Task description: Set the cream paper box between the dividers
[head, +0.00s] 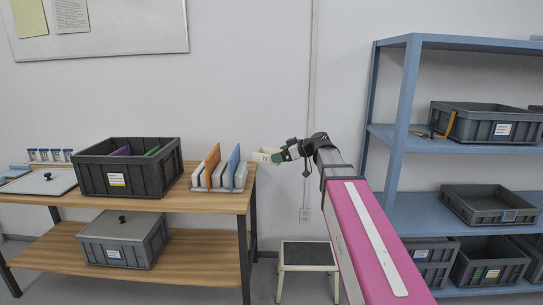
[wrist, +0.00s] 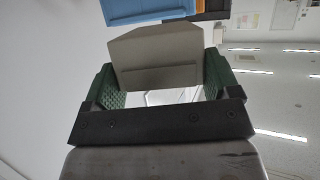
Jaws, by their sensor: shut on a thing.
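The cream paper box (head: 265,155) is held in my gripper (head: 280,154), up in the air just right of the wooden table. In the wrist view the box (wrist: 155,55) sits between the two green-padded fingers of my gripper (wrist: 160,76). The divider rack (head: 221,188) stands on the table's right end, left of the box and lower than it. It has pale dividers with a taller orange one (head: 212,164) and a taller blue one (head: 234,165). The box is apart from the rack. A blue panel (wrist: 146,10) shows beyond the box in the wrist view.
A dark grey crate (head: 128,177) with a purple and a green item stands left of the rack on the table (head: 205,203). A lidded crate (head: 122,240) is on the lower shelf. A step stool (head: 307,255) and blue shelving (head: 405,110) stand to the right.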

